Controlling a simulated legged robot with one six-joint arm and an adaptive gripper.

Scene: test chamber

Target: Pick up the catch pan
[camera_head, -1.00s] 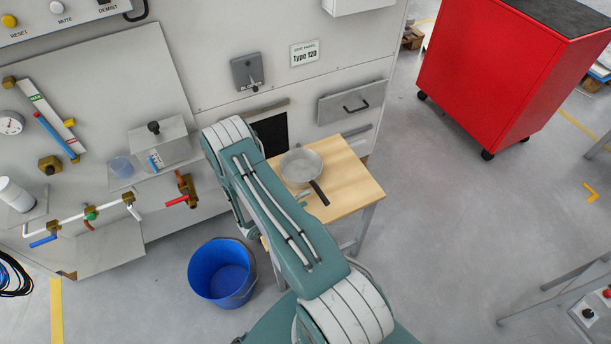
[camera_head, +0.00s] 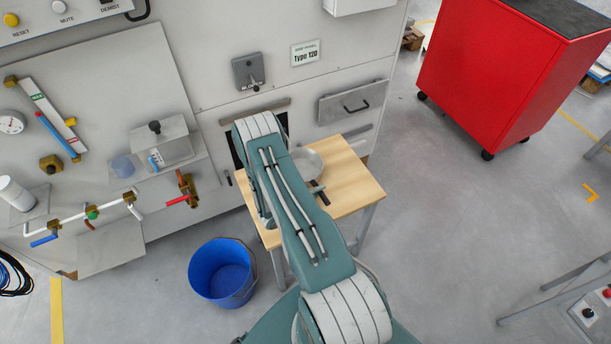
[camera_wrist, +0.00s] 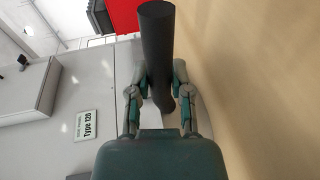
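The catch pan (camera_head: 310,164) is a round, shallow grey pan with a dark handle (camera_head: 322,197). It rests on a small wooden-topped table (camera_head: 352,182), its left part hidden behind my arm. My gripper (camera_head: 316,187) is low over the table at the handle, mostly hidden by my arm in the head view. In the wrist view the dark handle (camera_wrist: 157,45) runs down between the two fingers of my gripper (camera_wrist: 160,78), which stand apart on either side of it. Firm contact is not visible. The pan's bowl is not clearly visible there.
A blue bucket (camera_head: 222,272) stands on the floor left of the table. A grey machine panel (camera_head: 215,50) with a drawer (camera_head: 352,102) rises behind it. A valve board stands at left. A red wheeled cabinet (camera_head: 500,75) is at right; the floor between is clear.

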